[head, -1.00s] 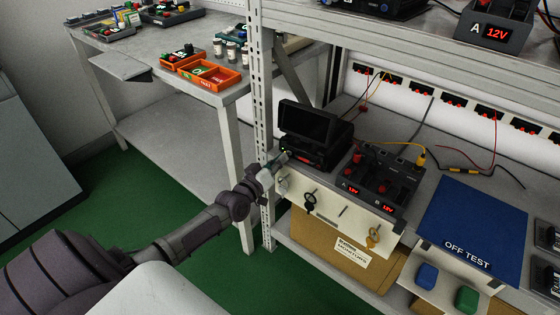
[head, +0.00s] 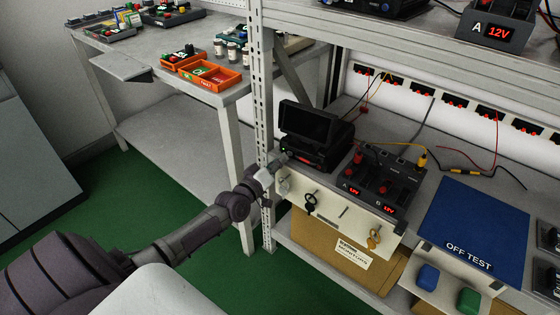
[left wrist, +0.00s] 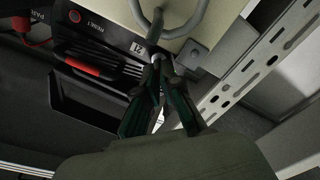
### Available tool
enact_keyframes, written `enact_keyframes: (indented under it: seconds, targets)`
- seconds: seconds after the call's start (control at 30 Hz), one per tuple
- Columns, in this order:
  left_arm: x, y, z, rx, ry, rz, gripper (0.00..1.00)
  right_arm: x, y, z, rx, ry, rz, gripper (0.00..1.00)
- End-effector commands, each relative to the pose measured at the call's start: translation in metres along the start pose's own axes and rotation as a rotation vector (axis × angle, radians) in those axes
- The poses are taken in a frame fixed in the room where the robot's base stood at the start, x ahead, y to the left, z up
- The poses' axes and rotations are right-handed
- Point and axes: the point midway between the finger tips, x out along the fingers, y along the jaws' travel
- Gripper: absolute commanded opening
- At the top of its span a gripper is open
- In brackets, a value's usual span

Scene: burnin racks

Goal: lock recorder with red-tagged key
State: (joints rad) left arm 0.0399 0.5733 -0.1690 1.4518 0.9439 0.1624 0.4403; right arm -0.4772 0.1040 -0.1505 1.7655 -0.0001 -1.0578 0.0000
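The recorder (head: 315,135) is a black box with a raised dark screen at the left end of the rack shelf. My left gripper (head: 282,160) is at its front left corner. In the left wrist view its dark green fingers (left wrist: 160,64) come together at the tips on a small grey metal piece, which seems to be the key. The fingers hide most of it, and no red tag can be made out. A grey metal loop (left wrist: 180,34) lies just beyond the tips. The recorder's front shows a red-marked handle (left wrist: 85,67). My right gripper is not in view.
A pale panel below the shelf carries a black-tagged key (head: 310,202) and a yellow-tagged key (head: 374,238). A dark power unit (head: 382,180) with red displays stands right of the recorder. The perforated rack post (head: 260,100) rises close beside my left arm.

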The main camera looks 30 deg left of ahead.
Motion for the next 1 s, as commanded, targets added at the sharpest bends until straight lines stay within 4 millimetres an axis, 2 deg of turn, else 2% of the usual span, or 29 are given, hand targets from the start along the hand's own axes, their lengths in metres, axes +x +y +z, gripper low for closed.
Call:
enact_keyframes:
  seconds: [0.03,0.1,0.47,0.57,0.8,1.0]
  targets:
    - [-0.001,-0.001,0.001,-0.002,-0.003,-0.002,0.08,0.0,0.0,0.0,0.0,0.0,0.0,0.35]
    - [-0.001,-0.001,0.001,-0.002,-0.003,-0.002,0.16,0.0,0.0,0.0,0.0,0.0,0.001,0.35]
    - [-0.005,-0.001,0.001,-0.001,-0.002,-0.002,0.16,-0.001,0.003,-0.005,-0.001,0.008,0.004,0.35]
    - [-0.018,-0.001,0.002,-0.001,-0.003,-0.002,0.16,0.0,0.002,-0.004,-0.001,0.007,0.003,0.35]
    - [-0.069,-0.002,0.002,-0.001,-0.004,-0.003,0.16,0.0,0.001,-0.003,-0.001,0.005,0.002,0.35]
    - [-0.104,-0.002,0.002,0.0,-0.004,-0.004,0.16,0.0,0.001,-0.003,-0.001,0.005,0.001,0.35]
